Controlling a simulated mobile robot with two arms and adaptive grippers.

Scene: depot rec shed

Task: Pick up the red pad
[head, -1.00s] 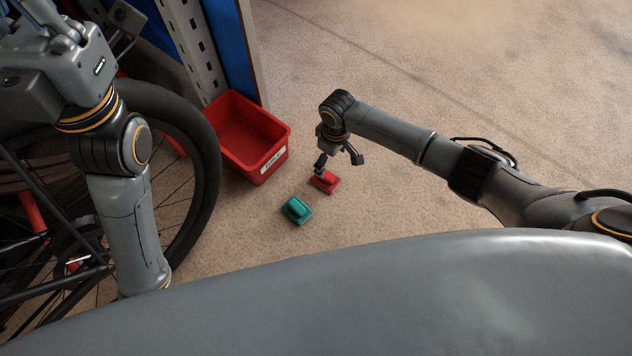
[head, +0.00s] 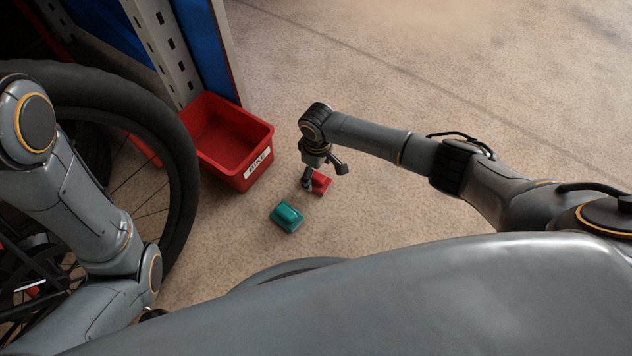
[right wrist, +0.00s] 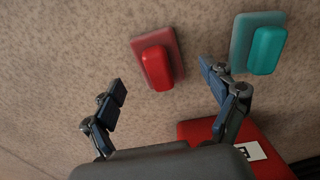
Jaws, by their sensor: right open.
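The red pad (head: 321,183) lies on the floor, partly hidden by my right gripper (head: 322,178) in the head view. In the right wrist view the red pad (right wrist: 158,62) lies whole, ahead of and between the fingertips of my right gripper (right wrist: 162,78). That gripper is open and empty, and its fingers do not touch the pad in that view. A teal pad (head: 287,216) lies on the floor near the red one; it also shows in the right wrist view (right wrist: 265,48), beyond one finger. My left arm shows at the left of the head view, but its gripper is out of frame.
A red bin (head: 262,135) with a white label stands left of the pads, beside a grey perforated post (head: 163,55). It also shows in the right wrist view (right wrist: 190,130). A bicycle wheel (head: 181,150) stands at the left. The floor to the right is clear.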

